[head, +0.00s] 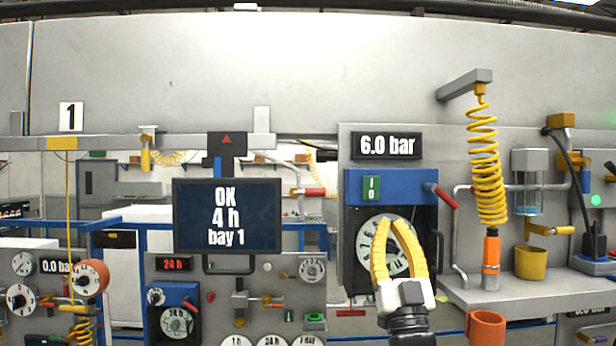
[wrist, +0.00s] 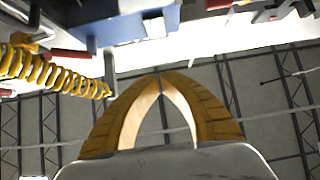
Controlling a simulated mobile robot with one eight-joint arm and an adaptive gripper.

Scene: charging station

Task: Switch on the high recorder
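The high recorder (head: 390,186) is a blue-topped box on the right panel, with a dark front and a round white chart dial (head: 368,246). A green switch marked I and 0 (head: 372,188) is on its blue top part, and a red-handled lever (head: 441,196) is at its right. My gripper (head: 389,220) has yellow fingers pointing up, in front of the dial and partly hiding it. In the wrist view the fingertips (wrist: 157,76) meet with nothing between them. A blue body (wrist: 135,22), probably the recorder, is beyond them there. I cannot tell the switch's position.
A lower recorder (head: 175,292) shows at the lower left. A screen (head: 227,215) reads "OK 4 h bay 1"; a sign (head: 387,146) reads "6.0 bar". A yellow coiled hose (head: 484,165) hangs right of my gripper, above a grey shelf (head: 525,292).

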